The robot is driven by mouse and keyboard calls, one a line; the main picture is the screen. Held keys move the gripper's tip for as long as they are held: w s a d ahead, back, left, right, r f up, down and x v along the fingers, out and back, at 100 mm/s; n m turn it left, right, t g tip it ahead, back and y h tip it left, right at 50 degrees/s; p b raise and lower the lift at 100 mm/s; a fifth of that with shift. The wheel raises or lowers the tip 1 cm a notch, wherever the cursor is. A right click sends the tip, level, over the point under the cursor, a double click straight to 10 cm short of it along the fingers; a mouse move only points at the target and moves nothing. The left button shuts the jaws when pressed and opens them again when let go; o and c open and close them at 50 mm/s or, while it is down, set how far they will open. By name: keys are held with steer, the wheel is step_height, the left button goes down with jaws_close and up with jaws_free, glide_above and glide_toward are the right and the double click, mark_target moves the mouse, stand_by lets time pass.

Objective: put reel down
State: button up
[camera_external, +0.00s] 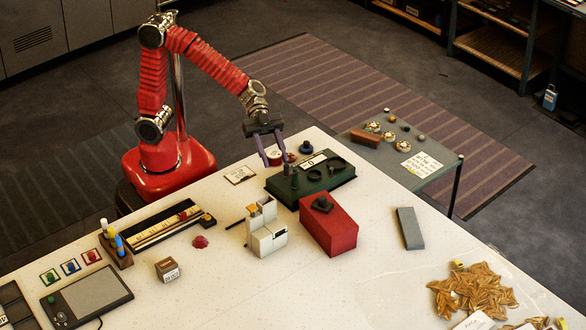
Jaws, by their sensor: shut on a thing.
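A small red reel with a pale face (275,159) shows at the far edge of the white table, just left of the dark green tray. My gripper (273,157) points down from my red arm, with its two purple fingers on either side of the reel. The fingers are shut on it and partly hide it. The reel is low, close to the table top; I cannot tell whether it touches the surface.
The dark green tray (340,182) with round dark pieces stands right of my gripper. A small card (240,174) lies to the left, a dark blue knob (306,147) behind. A red box (329,232) and white blocks (267,240) stand nearer. The table (220,275) has bare room in front.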

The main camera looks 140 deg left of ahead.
steer(key=w+d+n+y, duration=0.25)
steer(key=w+d, duration=0.35)
steer(key=d, duration=0.3)
steer(key=shift+s+d+f+n+t+y, duration=0.15)
steer(key=shift+d+f+n+y, duration=0.2)
steer(key=shift+d+f, duration=1.75)
steer(key=shift+d+f+n+t+y, duration=0.15)
steer(key=shift+d+f+y, duration=0.25)
steer(key=shift+d+f, duration=1.75)
steer(key=shift+s+d+f+n+t+y, duration=0.1)
steer(key=shift+d+f+n+y, duration=0.3)
steer(key=shift+d+f, duration=1.7)
steer(key=shift+w+d+f+m, duration=0.1)
steer(key=shift+d+f+m, duration=0.1)
steer(key=shift+f+m, duration=0.05)
steer(key=shift+d, duration=0.1)
